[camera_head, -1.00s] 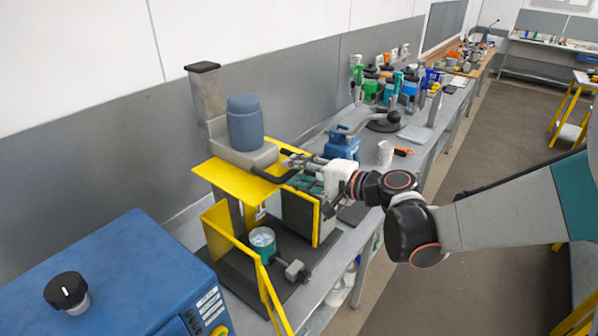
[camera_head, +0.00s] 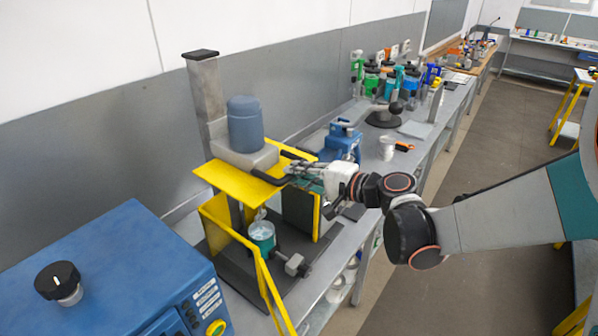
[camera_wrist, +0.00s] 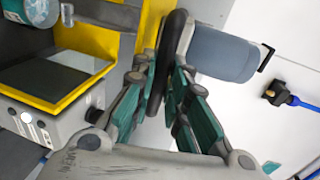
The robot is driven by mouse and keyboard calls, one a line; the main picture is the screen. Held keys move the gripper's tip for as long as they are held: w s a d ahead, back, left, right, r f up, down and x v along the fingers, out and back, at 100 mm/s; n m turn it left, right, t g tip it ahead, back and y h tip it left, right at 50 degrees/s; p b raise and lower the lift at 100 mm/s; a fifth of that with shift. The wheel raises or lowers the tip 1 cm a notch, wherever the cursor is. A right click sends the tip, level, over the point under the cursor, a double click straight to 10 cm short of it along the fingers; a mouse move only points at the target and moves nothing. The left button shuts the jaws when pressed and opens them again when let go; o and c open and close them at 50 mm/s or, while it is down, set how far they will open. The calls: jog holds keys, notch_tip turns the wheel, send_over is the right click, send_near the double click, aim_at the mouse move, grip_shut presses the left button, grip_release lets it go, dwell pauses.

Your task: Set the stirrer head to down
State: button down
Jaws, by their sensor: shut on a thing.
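The stirrer head shows in the head view as a grey block (camera_head: 243,155) with a blue-grey motor (camera_head: 245,124) on top, on an upright column (camera_head: 205,90). A yellow plate (camera_head: 228,180) sits at the head's level. A black bar handle (camera_head: 264,177) sticks out from its front. My gripper (camera_head: 290,173) is at this handle. In the wrist view my gripper (camera_wrist: 168,85) is shut around the black handle (camera_wrist: 171,50), and the motor (camera_wrist: 222,52) is to its right. Below the head stands a teal cup (camera_head: 262,238) inside the yellow guard; the stirring shaft is mostly hidden.
A blue machine with a black knob (camera_head: 58,282) stands at the front left. A blue device (camera_head: 342,142) and a white cup (camera_head: 387,148) stand behind my gripper. The aisle at right is clear.

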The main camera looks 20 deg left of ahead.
notch_tip(320, 180, down, 13)
jog(key=b, duration=0.9)
jog(key=shift+s+f+b, duration=0.15)
jog(key=shift+b, duration=0.25)
jog(key=c, duration=1.6)
grip_release()
jog(key=shift+f, duration=0.1)
jog(key=shift+d, duration=0.15)
jog(key=v, duration=1.1)
jog(key=shift+s+d, duration=0.15)
jog(key=shift+d, duration=0.15)
